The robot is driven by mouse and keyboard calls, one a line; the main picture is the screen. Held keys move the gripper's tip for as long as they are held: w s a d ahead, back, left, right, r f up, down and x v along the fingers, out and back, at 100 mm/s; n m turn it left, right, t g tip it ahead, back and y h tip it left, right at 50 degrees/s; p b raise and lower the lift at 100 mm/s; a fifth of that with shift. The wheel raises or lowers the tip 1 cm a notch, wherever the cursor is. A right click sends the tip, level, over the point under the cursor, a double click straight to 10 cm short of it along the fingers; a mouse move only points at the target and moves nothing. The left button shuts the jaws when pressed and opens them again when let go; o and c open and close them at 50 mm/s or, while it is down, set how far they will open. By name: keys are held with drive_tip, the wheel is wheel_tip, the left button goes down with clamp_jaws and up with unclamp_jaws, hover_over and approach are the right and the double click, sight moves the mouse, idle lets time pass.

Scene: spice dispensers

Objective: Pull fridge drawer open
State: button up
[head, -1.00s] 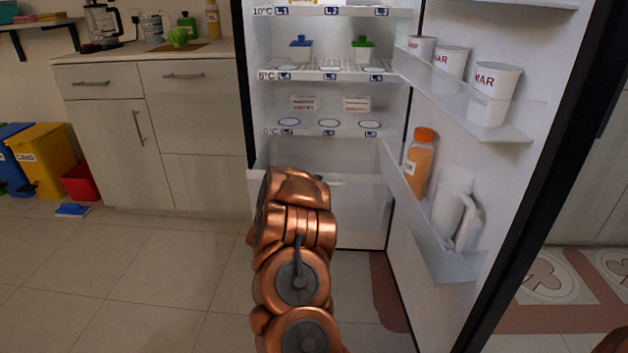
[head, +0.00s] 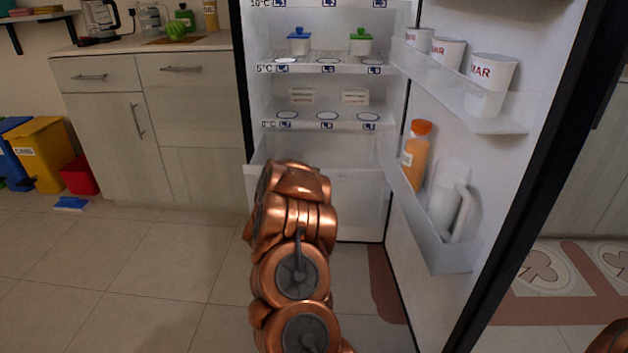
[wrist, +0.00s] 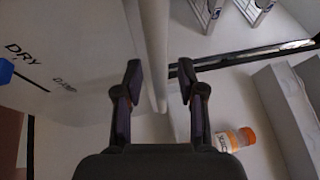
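The fridge drawer (head: 358,205) is the white bin at the bottom of the open fridge. My copper arm covers its left middle part, and my gripper is hidden behind the arm in the head view. In the wrist view, my gripper (wrist: 158,88) is open, its two dark fingers apart. A pale upright edge (wrist: 154,50), apparently the drawer's front rim, runs between the fingers. The left finger is nearer to it; a gap shows beside the right finger. I cannot tell whether either finger touches it.
The fridge door (head: 500,190) stands open at right, its racks holding cups, an orange bottle (head: 416,155) and a white jug (head: 450,200). Cabinets (head: 150,130) and bins (head: 42,150) stand at left.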

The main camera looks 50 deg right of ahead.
drive_tip(key=v, duration=1.2)
drive_tip(key=shift+f, duration=0.1)
idle(0.7)
